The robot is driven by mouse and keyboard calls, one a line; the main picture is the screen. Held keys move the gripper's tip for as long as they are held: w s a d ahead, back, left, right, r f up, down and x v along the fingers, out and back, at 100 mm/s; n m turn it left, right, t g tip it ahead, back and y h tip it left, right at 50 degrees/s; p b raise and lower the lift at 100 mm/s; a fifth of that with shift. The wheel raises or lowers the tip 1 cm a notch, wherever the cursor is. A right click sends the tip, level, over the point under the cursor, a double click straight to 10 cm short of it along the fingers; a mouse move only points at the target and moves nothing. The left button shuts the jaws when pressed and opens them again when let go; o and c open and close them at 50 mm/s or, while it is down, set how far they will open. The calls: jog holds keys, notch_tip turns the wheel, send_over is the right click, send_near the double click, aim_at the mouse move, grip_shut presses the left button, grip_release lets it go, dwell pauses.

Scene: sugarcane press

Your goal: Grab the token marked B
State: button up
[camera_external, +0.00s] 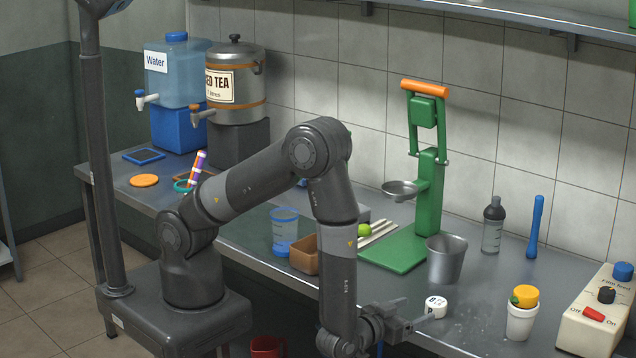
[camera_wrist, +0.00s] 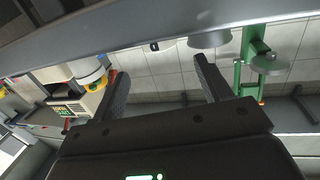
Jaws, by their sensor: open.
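A small white round token (camera_external: 435,306) with black marks on it stands on the metal counter near its front edge. The marks look like lettering but are too small to read surely. My gripper (camera_external: 408,320) is just left of the token in the external view, low by the counter's front edge, with its fingers pointing towards it. In the wrist view my gripper (camera_wrist: 160,72) is open with nothing between the fingers. A white piece with a dark mark (camera_wrist: 156,45), seemingly the token, shows at the counter edge beyond the fingertips, partly hidden.
A metal cup (camera_external: 446,262) stands behind the token, next to the green press (camera_external: 429,195). A white cup with yellow and orange pieces (camera_external: 522,312) and a switch box (camera_external: 597,318) stand to the right. The counter's front edge (camera_wrist: 150,32) crosses the wrist view near my fingers.

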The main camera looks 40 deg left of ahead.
aim_at(437, 301)
jog(key=x, duration=0.8)
jog(key=shift+w+f, duration=0.15)
jog(key=shift+w, duration=0.25)
jog(key=shift+c, duration=0.4)
jog(key=c, duration=1)
